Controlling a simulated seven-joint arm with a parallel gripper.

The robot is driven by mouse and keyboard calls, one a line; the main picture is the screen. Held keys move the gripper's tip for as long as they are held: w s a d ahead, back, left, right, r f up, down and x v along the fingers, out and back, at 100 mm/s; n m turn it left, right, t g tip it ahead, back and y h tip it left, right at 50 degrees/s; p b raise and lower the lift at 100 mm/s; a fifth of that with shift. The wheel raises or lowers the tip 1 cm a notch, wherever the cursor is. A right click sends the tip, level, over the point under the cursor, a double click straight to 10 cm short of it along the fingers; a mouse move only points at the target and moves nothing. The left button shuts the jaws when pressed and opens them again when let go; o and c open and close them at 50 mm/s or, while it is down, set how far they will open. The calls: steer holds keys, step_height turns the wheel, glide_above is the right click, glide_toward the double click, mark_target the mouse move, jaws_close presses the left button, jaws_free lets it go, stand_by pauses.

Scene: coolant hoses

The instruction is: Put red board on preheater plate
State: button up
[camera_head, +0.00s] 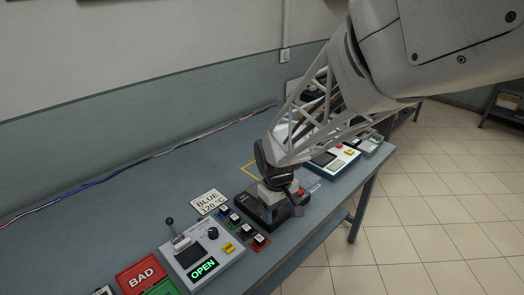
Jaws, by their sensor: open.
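My gripper (276,188) is low over a black device (251,205) with a red button on its right side; by its look this may be the preheater, but I cannot be sure. A pale block shows just below the fingers; I cannot tell whether they touch it. The gripper hides most of the device's top. A row of small labelled pieces stands left of the device. The nearest one has a reddish base (259,247) and may be the red board. It is apart from my gripper.
A sign (209,202) reads "BLUE 120 °C". A grey control box (203,252) with a lever shows "OPEN". A red "BAD" tray (141,276) is at lower left. Another device (336,160) stands behind my gripper. The table's left back is clear, apart from cables.

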steer(key=n, duration=0.2)
glide_above(259, 238)
steer(key=w, duration=0.1)
steer(key=shift+g, duration=0.4)
steer(key=f, duration=0.8)
steer(key=shift+a, duration=0.25)
steer(key=shift+f, duration=0.1)
steer(key=shift+s+d+f, duration=0.1)
steer(key=shift+f, duration=1.1)
steer(key=shift+s+d+f, duration=0.15)
steer(key=shift+s+f, duration=0.05)
steer(key=shift+f, duration=1.1)
steer(key=shift+s+d+f, duration=0.1)
steer(key=shift+s+f, duration=0.05)
steer(key=shift+f, duration=1.15)
steer(key=c, duration=0.6)
steer(key=shift+c, duration=0.2)
